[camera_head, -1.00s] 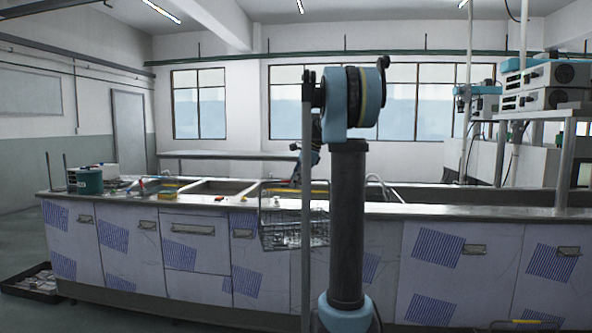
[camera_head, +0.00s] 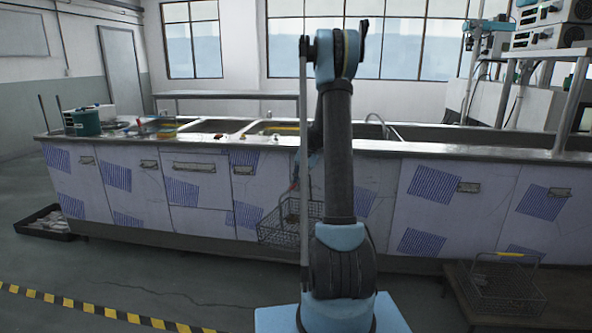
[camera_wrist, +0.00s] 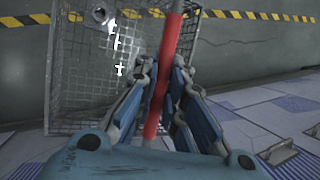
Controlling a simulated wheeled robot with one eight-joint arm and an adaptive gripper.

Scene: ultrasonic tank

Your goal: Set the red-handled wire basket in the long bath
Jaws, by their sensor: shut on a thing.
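The red-handled wire basket (camera_head: 283,232) hangs in front of the counter, below its top edge. In the wrist view its mesh (camera_wrist: 75,75) lies at upper left, with a round metal piece (camera_wrist: 100,15) and white bits inside. Its red handle (camera_wrist: 166,70) runs between the fingers of my gripper (camera_wrist: 165,75), which is shut on it. In the head view my arm partly hides the gripper and basket. The long bath appears to be the long basin (camera_head: 450,136) in the right part of the counter; its inside is barely seen.
Another wire basket with a yellow handle (camera_head: 505,288) stands on a low platform at lower right. Other basins (camera_head: 218,126) and small items occupy the counter's left. A dark tray (camera_head: 45,222) lies on the floor at left. Striped tape (camera_head: 100,310) crosses the open floor.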

